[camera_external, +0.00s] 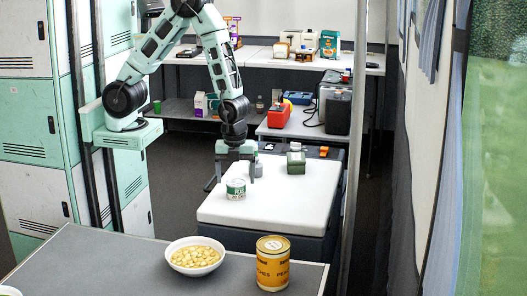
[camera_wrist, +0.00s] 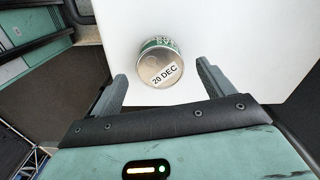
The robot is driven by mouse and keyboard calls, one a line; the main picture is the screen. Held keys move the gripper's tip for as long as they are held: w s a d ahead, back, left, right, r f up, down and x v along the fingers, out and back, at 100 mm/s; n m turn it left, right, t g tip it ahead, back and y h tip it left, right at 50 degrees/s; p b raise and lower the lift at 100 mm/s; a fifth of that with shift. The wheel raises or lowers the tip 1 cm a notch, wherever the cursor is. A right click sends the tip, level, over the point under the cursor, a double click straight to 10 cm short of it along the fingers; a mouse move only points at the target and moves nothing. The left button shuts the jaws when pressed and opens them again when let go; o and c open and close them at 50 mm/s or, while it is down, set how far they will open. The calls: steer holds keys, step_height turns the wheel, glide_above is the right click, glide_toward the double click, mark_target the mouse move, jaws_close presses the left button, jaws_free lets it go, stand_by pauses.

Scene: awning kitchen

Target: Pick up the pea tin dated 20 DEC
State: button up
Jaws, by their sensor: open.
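The pea tin (camera_wrist: 160,66) stands on the white table top, with a silver lid and a white label reading "20 DEC"; a green band shows on its side. In the external view, a small white and green tin (camera_external: 236,188) stands near the front left of the white top (camera_external: 275,200). My gripper (camera_wrist: 162,78) is open and empty in the wrist view, its two fingers to the left and right of the tin's near side.
A grey counter (camera_external: 120,265) in front holds a bowl of yellowish pieces (camera_external: 194,256) and a yellow peaches tin (camera_external: 273,262). The right front of the white top is clear.

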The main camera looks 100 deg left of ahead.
mark_target(236, 183)
step_height(236, 183, down, 4)
steer(key=shift+d+r, duration=0.1)
steer(key=shift+r, duration=0.05)
steer(key=c, duration=1.2)
steer(key=shift+o, duration=0.2)
steer(key=shift+r, duration=0.1)
